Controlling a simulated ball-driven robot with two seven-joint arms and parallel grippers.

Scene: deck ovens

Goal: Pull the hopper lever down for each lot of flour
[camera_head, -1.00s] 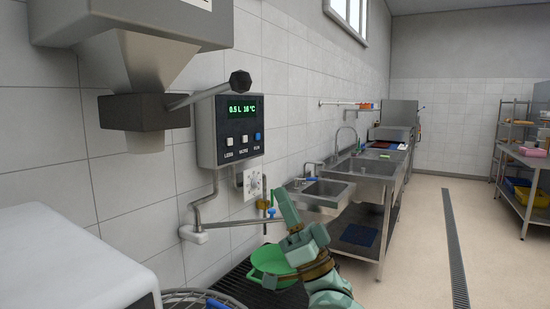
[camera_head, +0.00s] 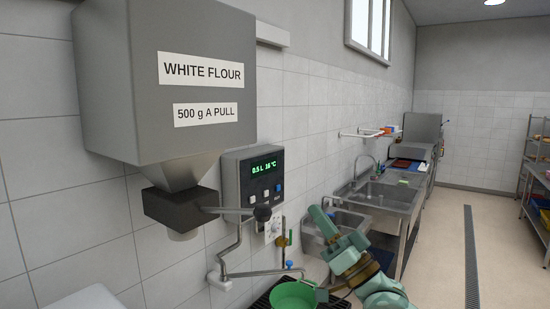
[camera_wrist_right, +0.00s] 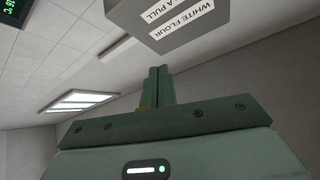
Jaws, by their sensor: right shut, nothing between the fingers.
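The grey flour hopper (camera_head: 165,75) hangs at the upper left, with labels reading "WHITE FLOUR" and "500 g A PULL". Its lever (camera_head: 262,212) sticks out to the right from the dark outlet block (camera_head: 178,207), about level in the picture, with a dark knob at its end. My right gripper (camera_head: 320,216) is shut and empty, to the right of the knob and apart from it. In the right wrist view its closed fingers (camera_wrist_right: 162,86) point up towards the hopper (camera_wrist_right: 160,22). My left gripper is out of view.
A control panel (camera_head: 254,181) reading 0.5 L 16 °C is on the wall behind the lever. A green bowl (camera_head: 293,296) is below, by the water pipe (camera_head: 255,273). Steel sinks (camera_head: 385,194) line the wall; the floor at right is clear.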

